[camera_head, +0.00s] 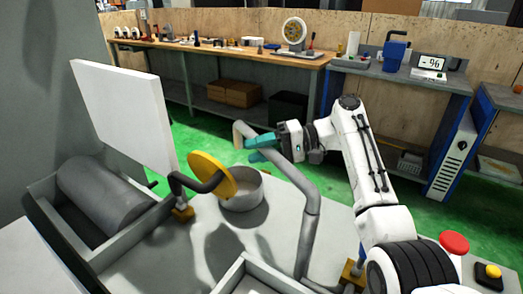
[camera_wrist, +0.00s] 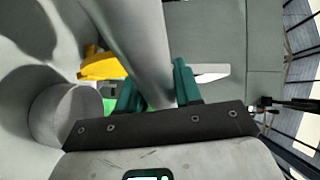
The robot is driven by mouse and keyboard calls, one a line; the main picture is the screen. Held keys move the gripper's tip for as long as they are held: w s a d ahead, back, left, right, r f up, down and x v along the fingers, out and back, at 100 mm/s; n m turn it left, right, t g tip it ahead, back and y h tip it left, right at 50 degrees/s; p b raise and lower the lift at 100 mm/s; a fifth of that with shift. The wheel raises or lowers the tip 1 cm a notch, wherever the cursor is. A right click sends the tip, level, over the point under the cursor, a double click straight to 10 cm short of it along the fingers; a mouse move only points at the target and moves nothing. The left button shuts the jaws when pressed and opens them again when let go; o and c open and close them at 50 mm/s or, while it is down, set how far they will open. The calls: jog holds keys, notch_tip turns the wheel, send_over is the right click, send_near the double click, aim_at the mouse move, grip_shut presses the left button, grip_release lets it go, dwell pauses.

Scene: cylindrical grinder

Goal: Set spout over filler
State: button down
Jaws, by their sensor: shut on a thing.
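The spout is a grey bent pipe (camera_head: 311,212) rising from the bench. Its upper length slants up and left to a short downturned end (camera_head: 238,138). My gripper (camera_head: 259,148), with teal fingers, is shut on the spout near that end. In the wrist view the pipe (camera_wrist: 142,45) passes between the fingers (camera_wrist: 155,88). A round, open grey vessel (camera_head: 243,203), seemingly the filler, stands on the bench. The spout's end shows above it in the head view; I cannot tell whether it is directly over the opening.
A yellow disc (camera_head: 211,173) on a dark bent pipe stands left of the vessel, partly overlapping its rim. A white panel (camera_head: 125,110) and a grey roller (camera_head: 103,193) are farther left. A red button (camera_head: 454,243) is right. Workbenches (camera_head: 225,51) stand behind the green floor.

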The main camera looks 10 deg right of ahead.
jog(key=shift+a+f, duration=0.1)
jog(key=c, duration=0.8)
grip_release()
jog(key=shift+c, duration=0.2)
jog(key=d+r, duration=0.2)
jog(key=d, duration=0.8)
jog(key=shift+d+b, duration=0.35)
jog(key=shift+b, duration=0.05)
